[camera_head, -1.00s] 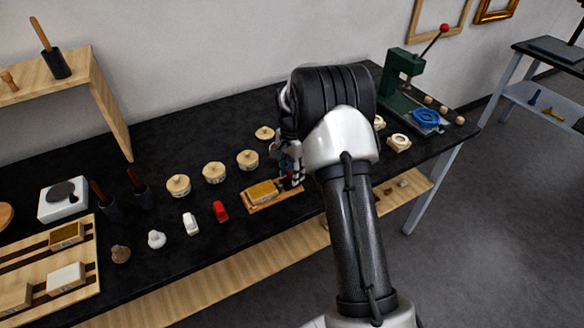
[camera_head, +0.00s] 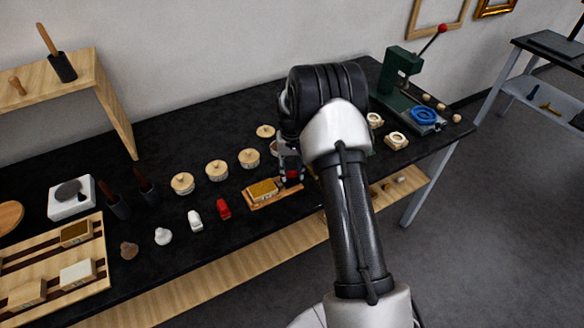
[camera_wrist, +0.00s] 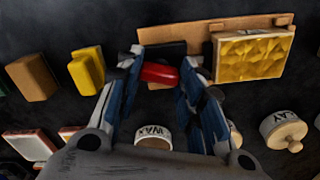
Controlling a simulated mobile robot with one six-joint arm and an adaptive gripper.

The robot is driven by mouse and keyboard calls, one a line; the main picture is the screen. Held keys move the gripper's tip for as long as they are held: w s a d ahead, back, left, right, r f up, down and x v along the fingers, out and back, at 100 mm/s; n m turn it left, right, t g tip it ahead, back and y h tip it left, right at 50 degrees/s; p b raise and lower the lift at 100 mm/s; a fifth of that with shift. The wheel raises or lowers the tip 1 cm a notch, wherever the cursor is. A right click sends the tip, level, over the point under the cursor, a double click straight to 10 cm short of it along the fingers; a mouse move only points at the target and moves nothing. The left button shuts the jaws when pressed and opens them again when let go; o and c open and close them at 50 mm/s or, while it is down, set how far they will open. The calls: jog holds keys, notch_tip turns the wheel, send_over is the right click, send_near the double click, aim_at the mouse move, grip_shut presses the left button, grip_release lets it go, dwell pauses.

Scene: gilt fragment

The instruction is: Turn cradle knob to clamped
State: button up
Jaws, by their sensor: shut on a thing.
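The cradle is a flat wooden board (camera_head: 256,204) on the black bench, also seen at the top of the wrist view (camera_wrist: 185,34). A gold-faced fragment (camera_wrist: 250,57) in a pale block rests on it; it shows in the head view (camera_head: 263,190). At the cradle's other end is a red knob (camera_wrist: 160,73) beside a dark part. My gripper (camera_wrist: 163,66) is shut on this knob, one finger on each side. In the head view my gripper (camera_head: 290,172) is low over the cradle's right end, partly hidden by my arm.
Several lidded jars (camera_head: 217,171) stand behind the cradle. A small red item (camera_head: 223,209) and a white one (camera_head: 195,221) stand left of it. A green press (camera_head: 402,75) stands at the right. In the wrist view, a yellow block (camera_wrist: 87,70) lies near my fingers.

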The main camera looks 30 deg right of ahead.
aim_at(292, 172)
jog(key=shift+n+p, duration=0.35)
jog(key=shift+n, duration=1.55)
jog(key=o, duration=1.1)
jog(key=shift+c, duration=0.2)
notch_tip(292, 172, up, 12)
